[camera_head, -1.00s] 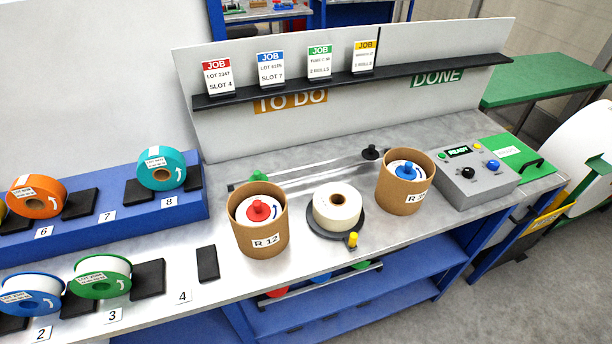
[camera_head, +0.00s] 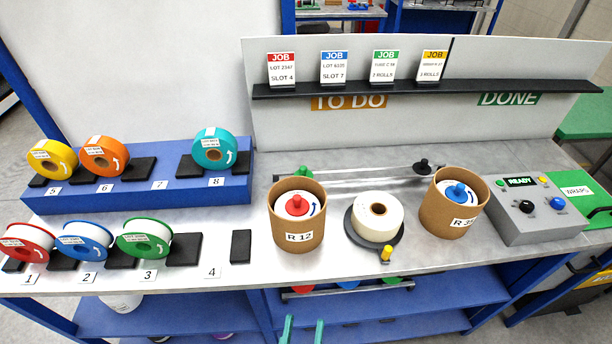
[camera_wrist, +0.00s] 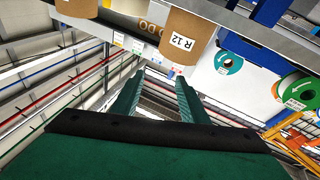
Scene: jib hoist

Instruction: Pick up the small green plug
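Several green parts could be the small green plug. A small green knobbed piece (camera_head: 303,172) stands at the left end of the rail behind the R 12 tube, its lower part partly hidden by the tube. Another green piece (camera_head: 391,280) shows below the bench's front edge, mostly hidden. I cannot tell which is the small plug. My gripper (camera_head: 303,328) is at the bottom of the head view, in front of the bench and away from both. In the wrist view my gripper (camera_wrist: 158,92) has its teal fingers apart with nothing between them.
The R 12 tube (camera_head: 296,238) holds a red plug, and the other tube (camera_head: 441,221) a blue plug. A white roll (camera_head: 378,224) sits on a dark turntable between them. The control box (camera_head: 542,222) stands right. Coloured rolls fill the left. The bench front edge is near my gripper.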

